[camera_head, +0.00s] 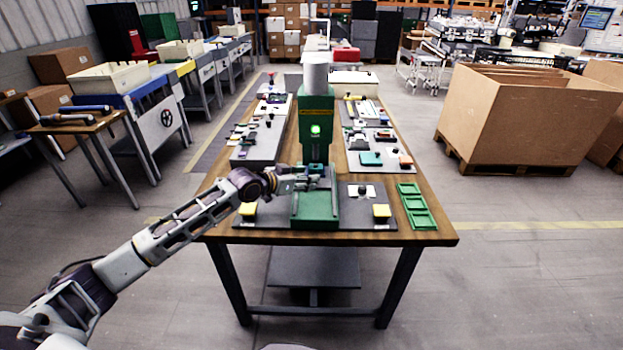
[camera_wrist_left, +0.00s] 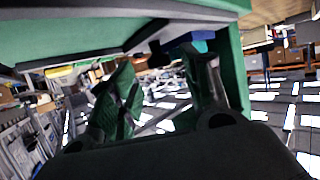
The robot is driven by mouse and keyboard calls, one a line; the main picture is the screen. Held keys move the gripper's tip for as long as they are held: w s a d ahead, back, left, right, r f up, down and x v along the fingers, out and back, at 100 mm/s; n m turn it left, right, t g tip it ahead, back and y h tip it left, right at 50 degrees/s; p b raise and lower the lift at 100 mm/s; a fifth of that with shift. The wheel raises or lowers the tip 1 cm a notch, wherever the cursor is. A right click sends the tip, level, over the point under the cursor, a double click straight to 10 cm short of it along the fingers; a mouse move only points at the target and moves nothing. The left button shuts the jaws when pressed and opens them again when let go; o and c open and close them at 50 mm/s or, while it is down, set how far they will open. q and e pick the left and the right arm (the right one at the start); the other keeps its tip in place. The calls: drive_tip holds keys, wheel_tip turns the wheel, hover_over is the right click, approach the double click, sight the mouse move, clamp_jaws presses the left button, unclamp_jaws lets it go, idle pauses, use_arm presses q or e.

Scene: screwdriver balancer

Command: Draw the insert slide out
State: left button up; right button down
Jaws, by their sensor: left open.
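The green machine (camera_head: 317,112) stands upright in the middle of the table. At its base is a green slide or tray (camera_head: 314,211) pointing toward me; I cannot tell how far in it sits. My left gripper (camera_head: 302,182) is at the machine's front, just above and left of the slide's far end. In the left wrist view my gripper (camera_wrist_left: 162,88) has its two fingers apart, with nothing clearly between them. Green machine parts (camera_wrist_left: 238,65) are close to the right finger and overhead. Contact cannot be told. My right gripper is not in view.
Green trays (camera_head: 415,206) lie at the table's right edge. Boards with small parts lie on both sides behind. The floor in front is clear.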

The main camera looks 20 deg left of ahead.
use_arm(q)
drive_tip(key=shift+x, duration=1.35)
drive_tip(key=shift+w+d+f, duration=0.15)
drive_tip(key=shift+w+d, duration=0.05)
drive_tip(key=shift+w, duration=0.05)
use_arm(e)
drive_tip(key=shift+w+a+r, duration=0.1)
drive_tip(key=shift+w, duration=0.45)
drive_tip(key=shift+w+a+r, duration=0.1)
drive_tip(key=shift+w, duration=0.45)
use_arm(q)
drive_tip(key=c, duration=1)
clamp_jaws()
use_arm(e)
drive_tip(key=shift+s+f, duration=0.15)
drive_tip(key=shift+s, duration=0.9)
